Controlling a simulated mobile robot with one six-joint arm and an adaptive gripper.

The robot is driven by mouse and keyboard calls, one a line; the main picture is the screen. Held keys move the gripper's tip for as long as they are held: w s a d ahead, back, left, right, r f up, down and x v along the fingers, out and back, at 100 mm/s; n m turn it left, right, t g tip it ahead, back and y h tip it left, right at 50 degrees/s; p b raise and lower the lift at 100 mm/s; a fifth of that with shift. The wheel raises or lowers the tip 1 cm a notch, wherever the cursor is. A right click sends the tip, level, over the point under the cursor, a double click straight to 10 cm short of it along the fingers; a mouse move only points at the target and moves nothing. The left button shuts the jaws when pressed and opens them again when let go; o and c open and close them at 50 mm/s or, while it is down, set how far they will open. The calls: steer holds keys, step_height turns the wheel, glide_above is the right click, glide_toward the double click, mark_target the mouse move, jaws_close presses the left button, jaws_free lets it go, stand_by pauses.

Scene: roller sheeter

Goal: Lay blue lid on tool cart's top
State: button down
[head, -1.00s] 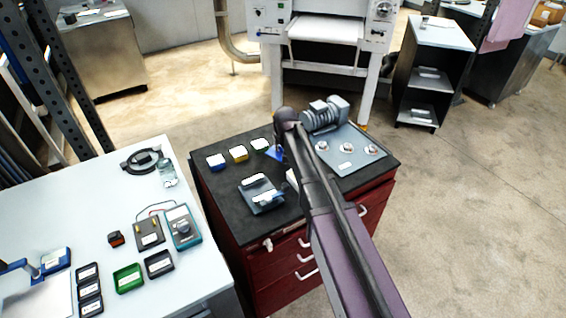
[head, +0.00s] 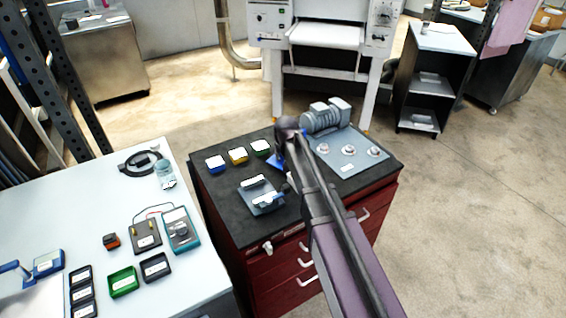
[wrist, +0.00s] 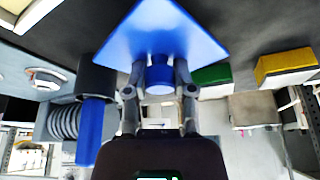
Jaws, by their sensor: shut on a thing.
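The blue lid (wrist: 160,35) is a flat square plate with a round knob, large in the wrist view. My gripper (wrist: 160,88) is shut on its knob. In the head view the lid (head: 275,162) shows as a small blue patch beside my gripper (head: 286,135), partly hidden by my arm. It is over the dark top of the tool cart (head: 223,191), which has red drawers. I cannot tell whether the lid touches the top.
A blue box (head: 215,163), a yellow box (head: 238,156) and a green box (head: 261,148) stand left of the lid. A grey motor (head: 325,115) and a plate with round fittings (head: 348,168) lie right. A grey device (head: 262,198) sits in front.

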steer(key=shift+f+b, duration=0.6)
steer(key=shift+f, duration=0.3)
steer(key=shift+f, duration=0.15)
steer(key=shift+c, duration=2.2)
jaws_free()
steer(key=p+v, duration=1.1)
steer(key=v, duration=0.1)
steer(key=shift+r, duration=0.2)
steer(key=s+d+f+m+g+h, duration=0.1)
steer(key=s+d+g, duration=0.3)
steer(key=s+d, duration=1.7)
steer(key=shift+s+f+m, duration=0.25)
steer(key=shift+s+m, duration=0.15)
steer(key=shift+m, duration=0.3)
